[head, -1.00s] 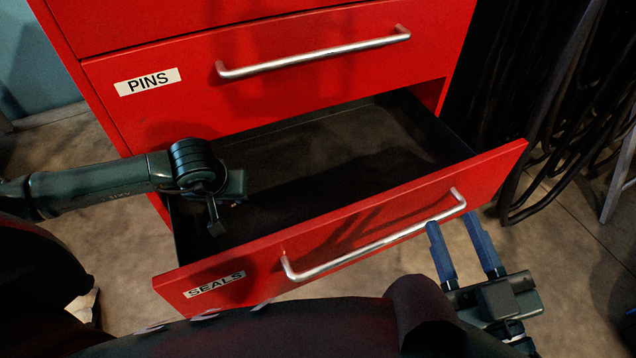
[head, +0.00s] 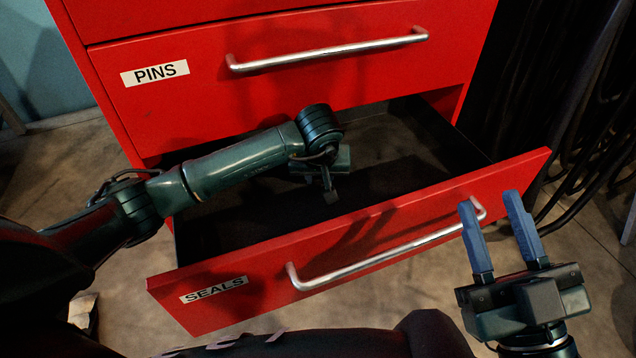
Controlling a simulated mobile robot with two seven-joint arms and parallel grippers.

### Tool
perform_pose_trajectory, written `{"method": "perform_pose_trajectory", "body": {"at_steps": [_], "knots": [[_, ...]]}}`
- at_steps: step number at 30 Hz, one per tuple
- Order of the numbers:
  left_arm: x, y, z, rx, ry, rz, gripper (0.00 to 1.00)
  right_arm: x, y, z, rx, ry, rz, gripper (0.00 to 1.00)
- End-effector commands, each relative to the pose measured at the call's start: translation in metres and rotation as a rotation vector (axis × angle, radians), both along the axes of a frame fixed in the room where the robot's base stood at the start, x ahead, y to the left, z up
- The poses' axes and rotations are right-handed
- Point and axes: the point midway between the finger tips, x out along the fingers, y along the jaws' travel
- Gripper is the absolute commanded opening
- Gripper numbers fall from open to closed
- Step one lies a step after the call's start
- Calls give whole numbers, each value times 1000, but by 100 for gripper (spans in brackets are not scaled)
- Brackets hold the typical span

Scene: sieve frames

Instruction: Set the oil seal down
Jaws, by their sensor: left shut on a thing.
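The open drawer labelled SEALS (head: 255,265) is pulled out at the bottom of the red cabinet. My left gripper (head: 329,192) reaches over the drawer's middle and points down into it. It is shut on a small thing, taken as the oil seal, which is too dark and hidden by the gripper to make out. I cannot tell whether it touches the drawer floor. My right gripper (head: 490,200) is open and empty, in front of the drawer's right end, near its handle.
A closed drawer labelled PINS (head: 290,85) is above, its silver handle (head: 330,52) overhanging. The visible dark drawer floor looks bare. Dark hanging cables or hoses (head: 585,130) are to the right of the cabinet.

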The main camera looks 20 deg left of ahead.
Motion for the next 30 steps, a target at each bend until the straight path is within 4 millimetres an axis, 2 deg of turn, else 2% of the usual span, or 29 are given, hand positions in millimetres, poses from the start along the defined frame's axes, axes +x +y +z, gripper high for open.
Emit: {"method": "perform_pose_trajectory", "body": {"at_steps": [1, 2, 6, 15, 16, 23, 30], "knots": [[-2, 1, -13, 0, 4, 2, 5, 1, -1, 3, -9, -51, 1, 36], [-1, 2, -15, 1, 2, 2, 5, 1, -1, 7, -11, -75, 1, 36], [-1, 2, -15, 2, 1, 1, 5, 1, -1, 13, -13, -100, 1, 36], [-1, 3, -19, 2, -1, 1, 5, 1, -1, 13, -13, -109, 1, 36], [-1, 2, -18, 1, -2, 0, 28, 1, -1, 15, -13, -114, 2, 36], [-1, 2, -18, 1, -1, 0, 47, 1, -1, 15, -13, -114, 2, 36], [-1, 2, -18, 1, 0, 0, 48, 1, -1, 15, -13, -112, 2, 36]]}}
